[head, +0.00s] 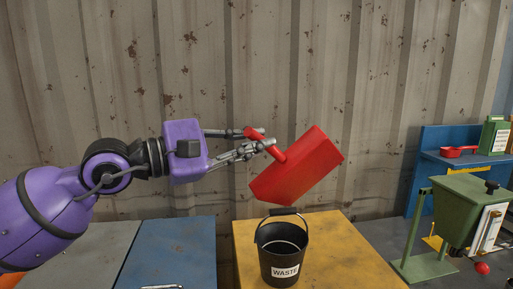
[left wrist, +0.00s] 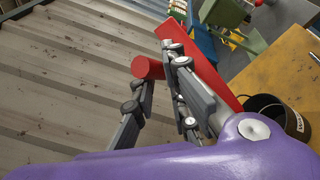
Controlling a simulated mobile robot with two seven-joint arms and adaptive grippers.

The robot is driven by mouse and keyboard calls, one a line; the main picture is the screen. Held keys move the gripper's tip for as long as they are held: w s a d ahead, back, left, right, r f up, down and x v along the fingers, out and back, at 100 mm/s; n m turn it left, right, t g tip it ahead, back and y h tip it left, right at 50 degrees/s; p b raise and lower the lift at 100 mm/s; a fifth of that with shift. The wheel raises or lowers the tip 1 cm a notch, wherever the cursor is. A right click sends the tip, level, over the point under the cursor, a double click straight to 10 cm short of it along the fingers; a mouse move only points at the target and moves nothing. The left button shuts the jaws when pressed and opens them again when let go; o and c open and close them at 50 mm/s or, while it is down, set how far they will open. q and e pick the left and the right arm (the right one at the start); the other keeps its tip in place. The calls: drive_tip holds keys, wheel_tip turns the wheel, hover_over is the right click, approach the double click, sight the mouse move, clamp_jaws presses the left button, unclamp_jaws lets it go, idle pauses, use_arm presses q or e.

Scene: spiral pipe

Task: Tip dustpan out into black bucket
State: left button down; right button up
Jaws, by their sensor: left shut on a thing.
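The red dustpan (head: 299,168) is held in the air by my left gripper (head: 262,140), which is shut on its handle. The pan is tilted, its lower edge above and slightly behind the black bucket's handle. In the left wrist view the dustpan (left wrist: 181,42) shows with its handle end between the fingers. The black bucket (head: 283,262), labelled WASTE, stands upright on the yellow table top. It also shows at the right of the left wrist view (left wrist: 268,108). I see no contents in the pan or falling from it; the pan's inside is hidden. My right gripper is out of view.
A green hopper (head: 467,212) on a stand and a red ball (head: 482,268) are at the right.

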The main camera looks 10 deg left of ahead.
use_arm(q)
drive_tip(key=w+a+f+n+b, duration=0.1)
drive_tip(key=w+a+f+n, duration=0.1)
drive_tip(key=w+a+n, duration=0.5)
drive_tip(key=w+a+f+n+t+b, duration=0.1)
drive_tip(key=w+a+f+n, duration=0.2)
drive_tip(key=w+a+n, duration=0.4)
drive_tip(key=shift+w+a+f, duration=0.2)
drive_tip(key=shift+w+a, duration=0.1)
drive_tip(key=shift+w, duration=1.05)
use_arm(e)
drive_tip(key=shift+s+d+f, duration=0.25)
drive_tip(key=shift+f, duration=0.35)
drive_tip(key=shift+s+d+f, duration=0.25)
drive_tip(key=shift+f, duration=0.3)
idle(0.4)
use_arm(q)
drive_tip(key=s+d+r+m+g+h, duration=0.1)
drive_tip(key=s+d+r+m, duration=0.4)
drive_tip(key=s+d+m, duration=0.1)
drive_tip(key=shift+s+r, duration=0.25)
drive_tip(key=shift+s, duration=0.2)
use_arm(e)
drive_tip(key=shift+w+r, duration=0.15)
